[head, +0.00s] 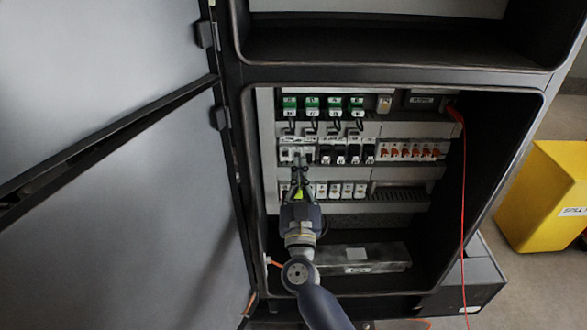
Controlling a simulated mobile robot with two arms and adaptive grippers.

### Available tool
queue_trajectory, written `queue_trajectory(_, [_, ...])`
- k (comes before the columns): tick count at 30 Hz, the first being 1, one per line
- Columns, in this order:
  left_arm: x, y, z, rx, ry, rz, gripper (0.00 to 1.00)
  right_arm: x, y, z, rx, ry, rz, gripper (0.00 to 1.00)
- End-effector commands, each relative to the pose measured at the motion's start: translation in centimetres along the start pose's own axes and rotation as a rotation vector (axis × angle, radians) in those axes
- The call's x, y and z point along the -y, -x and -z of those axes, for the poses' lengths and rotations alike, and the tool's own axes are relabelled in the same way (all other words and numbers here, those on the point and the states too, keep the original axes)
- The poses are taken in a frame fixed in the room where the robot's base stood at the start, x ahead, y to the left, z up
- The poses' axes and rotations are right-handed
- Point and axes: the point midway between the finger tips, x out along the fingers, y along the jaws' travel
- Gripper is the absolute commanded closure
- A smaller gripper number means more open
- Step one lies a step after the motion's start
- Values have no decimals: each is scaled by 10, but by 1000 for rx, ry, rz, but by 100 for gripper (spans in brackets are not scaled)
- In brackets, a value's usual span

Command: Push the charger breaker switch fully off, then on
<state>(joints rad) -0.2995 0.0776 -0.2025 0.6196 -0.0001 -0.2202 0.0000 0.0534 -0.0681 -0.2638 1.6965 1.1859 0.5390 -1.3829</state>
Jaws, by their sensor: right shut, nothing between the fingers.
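The open cabinet holds rows of small electrical parts. A row of breakers (357,155) with dark toggles sits in the middle of the panel, with light breakers (291,155) at its left end. I cannot read which one is the charger breaker. My right gripper (299,166) is shut and empty. Its fingertips are at the left part of the middle row, in front of the light breakers. I cannot tell whether they touch a switch. The gripper hides part of the lower row. My left gripper is not in view.
The cabinet door (110,200) stands open on the left. A red cable (463,200) hangs down the right side. Green modules (334,106) line the top row and red switches (410,151) sit at right. A yellow box (545,195) stands on the floor outside.

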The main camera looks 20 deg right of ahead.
Motion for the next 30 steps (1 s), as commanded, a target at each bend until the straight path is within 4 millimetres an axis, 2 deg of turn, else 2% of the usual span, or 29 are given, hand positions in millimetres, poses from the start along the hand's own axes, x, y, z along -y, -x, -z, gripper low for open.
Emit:
queue_trajectory(4, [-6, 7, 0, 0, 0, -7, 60, 0, -31, 3, -4, 3, 1, 100])
queue_trajectory(12, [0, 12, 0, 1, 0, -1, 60, 0, -80, 2, -2, 2, 2, 100])
queue_trajectory(13, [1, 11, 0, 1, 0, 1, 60, 0, -82, -1, -1, 4, 2, 100])
queue_trajectory(15, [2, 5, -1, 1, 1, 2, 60, 1, -74, -18, 3, 5, 4, 100])
queue_trajectory(18, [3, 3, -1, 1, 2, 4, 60, 1, -70, -28, 1, 4, 4, 100])
queue_trajectory(23, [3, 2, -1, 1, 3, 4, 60, 0, -66, -37, 0, 3, 3, 100])
queue_trajectory(30, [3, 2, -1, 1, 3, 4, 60, 1, -66, -38, 0, 1, 3, 100])
